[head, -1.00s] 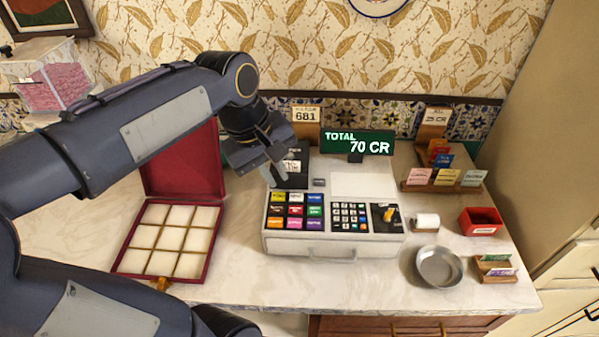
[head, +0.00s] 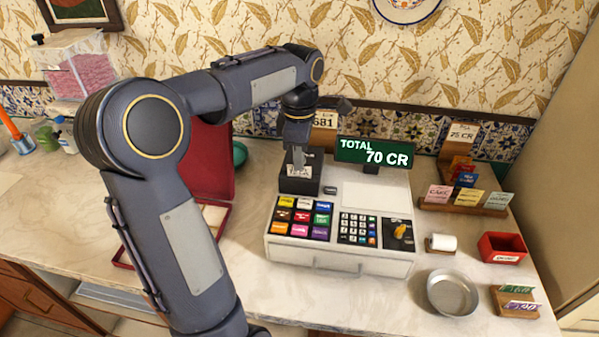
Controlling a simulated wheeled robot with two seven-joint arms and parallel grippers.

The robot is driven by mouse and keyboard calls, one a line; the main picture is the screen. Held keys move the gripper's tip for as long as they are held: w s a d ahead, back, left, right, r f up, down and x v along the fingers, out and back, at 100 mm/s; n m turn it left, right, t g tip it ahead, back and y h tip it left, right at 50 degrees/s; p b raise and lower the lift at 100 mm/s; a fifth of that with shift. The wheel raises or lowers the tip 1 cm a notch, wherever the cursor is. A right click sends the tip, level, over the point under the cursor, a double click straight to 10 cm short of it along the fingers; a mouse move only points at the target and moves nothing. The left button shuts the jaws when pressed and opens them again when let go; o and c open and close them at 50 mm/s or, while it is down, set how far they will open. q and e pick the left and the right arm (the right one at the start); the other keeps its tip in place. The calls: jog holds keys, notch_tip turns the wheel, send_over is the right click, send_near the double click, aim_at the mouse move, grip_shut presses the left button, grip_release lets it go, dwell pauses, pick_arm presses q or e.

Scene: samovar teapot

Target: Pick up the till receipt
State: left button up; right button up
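The till receipt (head: 299,173) is a small white slip with dark print at the dark printer (head: 299,186) on the back left of the white cash register (head: 340,258). My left gripper (head: 298,158) points down right at the top of the slip. Its fingers overlap the slip's upper part in this view. I cannot tell whether they are closed on it or just beside it. My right gripper is not in view.
The green display (head: 375,152) reads TOTAL 70 CR, just right of my gripper. An open red box (head: 212,165) is partly behind my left arm. A metal dish (head: 453,293), paper roll (head: 441,243) and red tray (head: 502,247) stand to the right.

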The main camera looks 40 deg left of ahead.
pick_arm(q)
jog(key=shift+f, duration=0.9)
jog(key=shift+c, duration=0.4)
grip_shut()
jog(key=shift+r, duration=0.15)
